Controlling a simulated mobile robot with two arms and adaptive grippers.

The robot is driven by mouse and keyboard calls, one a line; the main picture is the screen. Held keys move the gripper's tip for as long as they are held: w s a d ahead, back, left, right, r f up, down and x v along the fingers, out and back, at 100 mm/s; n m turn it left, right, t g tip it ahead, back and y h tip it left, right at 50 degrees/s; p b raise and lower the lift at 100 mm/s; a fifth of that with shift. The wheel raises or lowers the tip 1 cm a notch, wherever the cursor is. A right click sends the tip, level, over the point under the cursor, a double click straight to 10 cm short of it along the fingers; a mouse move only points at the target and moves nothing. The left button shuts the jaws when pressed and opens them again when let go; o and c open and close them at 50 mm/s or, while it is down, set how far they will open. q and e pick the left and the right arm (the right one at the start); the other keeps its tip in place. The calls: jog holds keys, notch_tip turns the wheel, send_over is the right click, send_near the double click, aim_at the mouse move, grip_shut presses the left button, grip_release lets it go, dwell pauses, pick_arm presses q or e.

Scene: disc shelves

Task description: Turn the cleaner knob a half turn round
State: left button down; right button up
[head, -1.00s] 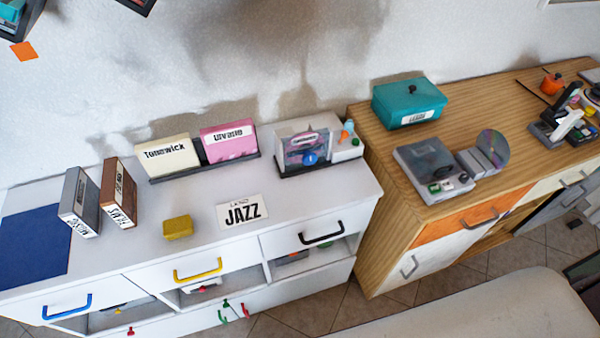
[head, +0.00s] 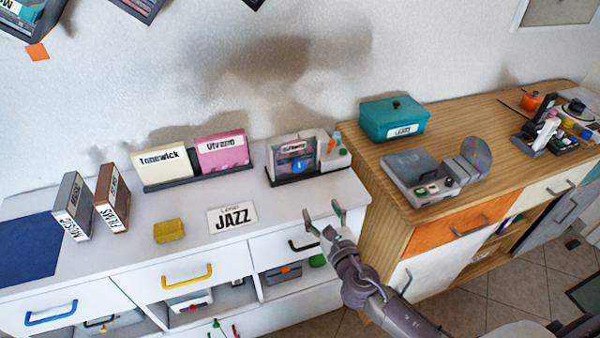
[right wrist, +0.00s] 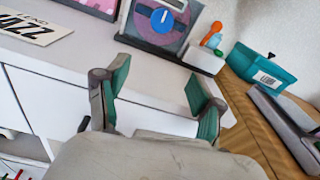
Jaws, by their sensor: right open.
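The cleaner (head: 325,155) is a grey-white box with a clear front panel at the right back of the white cabinet. Its round blue knob (head: 299,165) has a white mark and sits on the front; the knob (right wrist: 162,21) also shows in the right wrist view, with the mark roughly upright. My right gripper (head: 324,212) is open and empty, in front of and below the cleaner, over the cabinet's front edge. In the right wrist view its green-padded fingers (right wrist: 157,84) are spread apart, with the knob beyond them. My left gripper is not in view.
Small orange and blue bottles (right wrist: 213,36) stand at the cleaner's right. A JAZZ card (head: 232,217) and a yellow block (head: 168,231) lie to the left. A teal box (head: 395,118) and a grey player (head: 420,175) stand on the wooden cabinet. The white top before the cleaner is clear.

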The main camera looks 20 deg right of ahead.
aim_at(299, 167)
jog(key=w+r, duration=0.1)
jog(key=w, duration=0.3)
jog(key=w+n, duration=0.1)
jog(key=w, duration=0.3)
jog(key=w+a+r+n, duration=0.1)
jog(key=w, duration=0.3)
jog(key=shift+w+a+r+t+y, duration=0.1)
jog(key=shift+w+r+t+y, duration=0.2)
jog(key=shift+w+t, duration=0.1)
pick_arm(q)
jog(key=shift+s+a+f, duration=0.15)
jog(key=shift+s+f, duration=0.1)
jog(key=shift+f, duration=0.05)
pick_arm(e)
jog(key=shift+w, duration=0.7)
jog(key=shift+c, duration=0.3)
jog(key=c, duration=1.1)
